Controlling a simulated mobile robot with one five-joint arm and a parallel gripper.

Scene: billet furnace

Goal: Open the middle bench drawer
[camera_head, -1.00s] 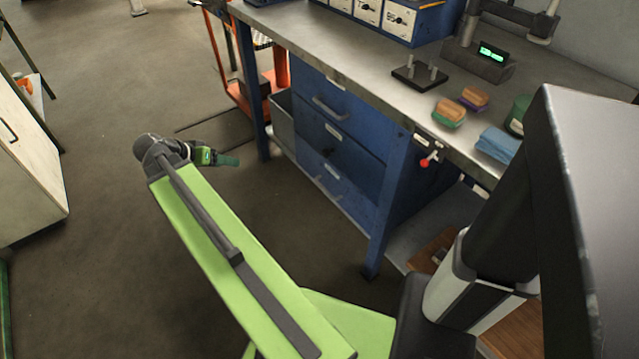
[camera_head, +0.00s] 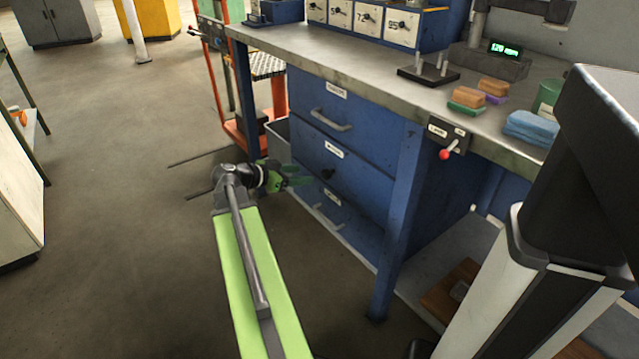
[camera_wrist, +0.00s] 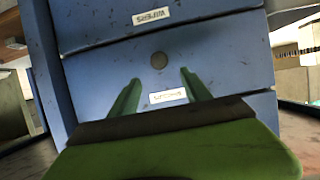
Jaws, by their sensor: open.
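The blue bench drawers show in the head view as a stack of three closed fronts. In the wrist view, the green fingers of my gripper (camera_wrist: 160,78) are apart and empty. The middle drawer front (camera_wrist: 220,65) fills the centre, with a label (camera_wrist: 168,96) seen between the fingers.
The top drawer has a bar handle (camera_head: 331,120), and the bottom drawer has one too (camera_head: 325,217). A blue bench leg (camera_head: 398,220) stands to the right of the drawers. An orange trolley (camera_head: 240,100) stands behind left.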

